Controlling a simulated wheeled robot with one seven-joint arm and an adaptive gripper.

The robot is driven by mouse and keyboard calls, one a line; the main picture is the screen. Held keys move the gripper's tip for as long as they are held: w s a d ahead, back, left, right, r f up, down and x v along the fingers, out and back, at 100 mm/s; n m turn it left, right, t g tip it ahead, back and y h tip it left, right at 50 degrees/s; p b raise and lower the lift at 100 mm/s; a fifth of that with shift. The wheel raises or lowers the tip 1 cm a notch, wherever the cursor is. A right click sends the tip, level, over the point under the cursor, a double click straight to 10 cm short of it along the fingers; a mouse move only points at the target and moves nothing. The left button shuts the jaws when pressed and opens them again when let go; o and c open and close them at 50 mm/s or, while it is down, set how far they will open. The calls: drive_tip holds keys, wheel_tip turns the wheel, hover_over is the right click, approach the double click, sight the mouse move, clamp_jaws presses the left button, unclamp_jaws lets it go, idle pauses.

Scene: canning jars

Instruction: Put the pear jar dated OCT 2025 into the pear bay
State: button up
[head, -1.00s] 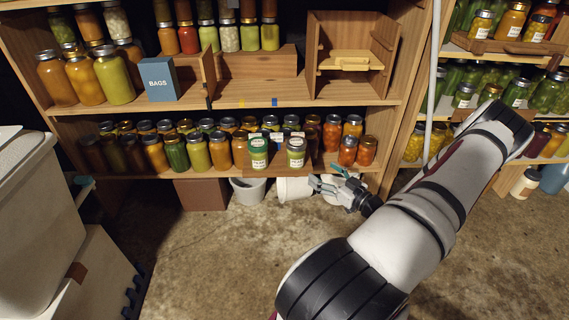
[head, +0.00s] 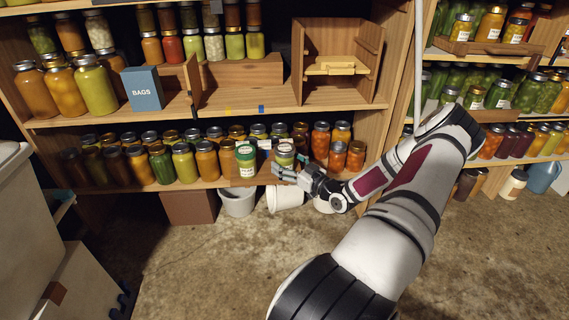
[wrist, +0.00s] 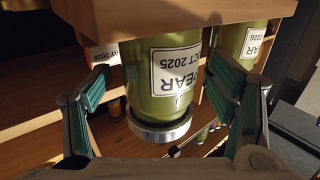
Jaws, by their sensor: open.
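In the wrist view, upside down, a green jar labelled PEAR, with a date ending CT 2025 (wrist: 150,100), stands between the two teal finger pads of my gripper (wrist: 163,92). The pads are apart, with gaps on both sides of the jar. In the head view my gripper (head: 283,174) is at the front edge of the lower shelf, with its fingers at the jar (head: 286,155). The upper shelf has an open section (head: 245,97) with yellow and blue tape on its edge; I cannot tell which bay is the pear bay.
In the wrist view another labelled green jar (wrist: 250,42) is close by.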

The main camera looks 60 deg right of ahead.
drive_tip(key=shift+x, duration=0.8)
drive_tip(key=shift+c, duration=0.4)
drive_tip(key=c, duration=1.4)
drive_tip(key=shift+c, duration=0.7)
drive_tip(key=shift+r, duration=0.15)
